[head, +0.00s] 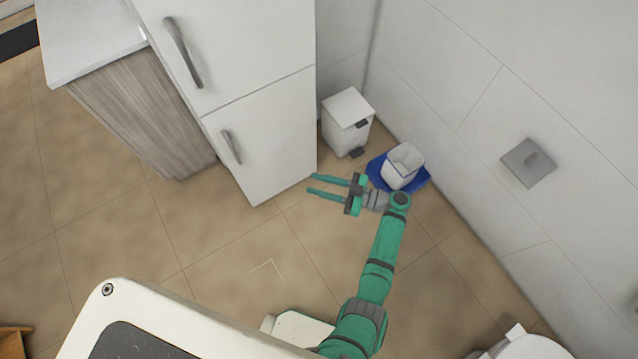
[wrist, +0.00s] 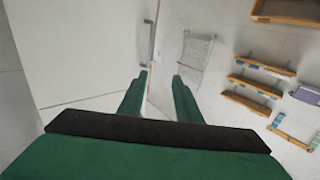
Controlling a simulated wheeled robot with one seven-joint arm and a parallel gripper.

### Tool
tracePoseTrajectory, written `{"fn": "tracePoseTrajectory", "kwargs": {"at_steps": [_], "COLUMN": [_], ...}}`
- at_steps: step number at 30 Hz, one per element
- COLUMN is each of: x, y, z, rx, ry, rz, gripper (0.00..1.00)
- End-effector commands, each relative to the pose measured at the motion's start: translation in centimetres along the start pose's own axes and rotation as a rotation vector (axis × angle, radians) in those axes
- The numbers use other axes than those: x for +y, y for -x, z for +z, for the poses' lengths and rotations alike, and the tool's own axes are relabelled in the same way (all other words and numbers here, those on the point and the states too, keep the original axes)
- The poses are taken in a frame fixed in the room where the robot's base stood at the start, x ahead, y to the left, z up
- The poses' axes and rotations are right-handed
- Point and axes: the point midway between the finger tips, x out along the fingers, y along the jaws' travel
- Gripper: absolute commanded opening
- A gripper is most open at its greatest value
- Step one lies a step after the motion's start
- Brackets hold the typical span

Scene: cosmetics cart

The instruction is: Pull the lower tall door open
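The lower tall door (head: 265,140) is a white panel on a tall white cabinet, and it looks shut. Its grey bar handle (head: 231,147) is near the door's left edge in the head view. My gripper (head: 311,184) is open and empty, to the right of the door's right edge and apart from the handle. In the wrist view the two green fingers (wrist: 160,77) are spread with nothing between them. A white panel (wrist: 85,50) fills the left there, with a grey bar (wrist: 148,45) beyond the fingertips; I cannot tell which door it belongs to.
The upper door (head: 235,45) has its own handle (head: 183,52). A wooden counter unit (head: 145,115) adjoins the cabinet on the left. A white pedal bin (head: 346,120) and a white bucket on a blue tray (head: 418,183) stand behind my gripper. The tiled floor before the door is clear.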

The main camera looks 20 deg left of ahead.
Motion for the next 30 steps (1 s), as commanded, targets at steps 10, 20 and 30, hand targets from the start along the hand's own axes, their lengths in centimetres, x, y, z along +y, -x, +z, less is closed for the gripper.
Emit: {"fn": "tracePoseTrajectory", "kwargs": {"at_steps": [10,20,30], "x": [0.0,0.0,0.0], "y": [0.03,0.03,0.03], "z": [0.0,0.0,0.0], "rx": [0.0,0.0,0.0], "ry": [0.0,0.0,0.0], "rz": [0.0,0.0,0.0], "gripper": [0.0,0.0,0.0]}}
